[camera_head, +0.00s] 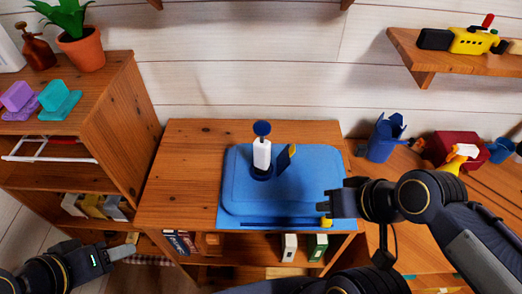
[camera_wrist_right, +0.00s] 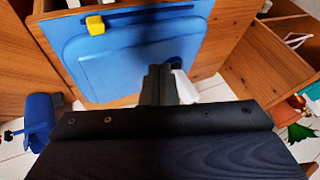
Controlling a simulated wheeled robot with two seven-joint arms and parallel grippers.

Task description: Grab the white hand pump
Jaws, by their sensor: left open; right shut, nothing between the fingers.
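The white hand pump (camera_head: 262,155) stands upright on the blue tray (camera_head: 240,190), with a round blue handle on top and a dark blue base. My left gripper (camera_head: 122,250) is open and empty, low at the left, in front of the shelf unit and far from the pump.
A dark blue and yellow piece (camera_head: 287,158) stands close to the pump's right side. A yellow block (camera_wrist_right: 95,25) sits at the tray's edge. The wooden table (camera_head: 185,170) is bare left of the tray.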

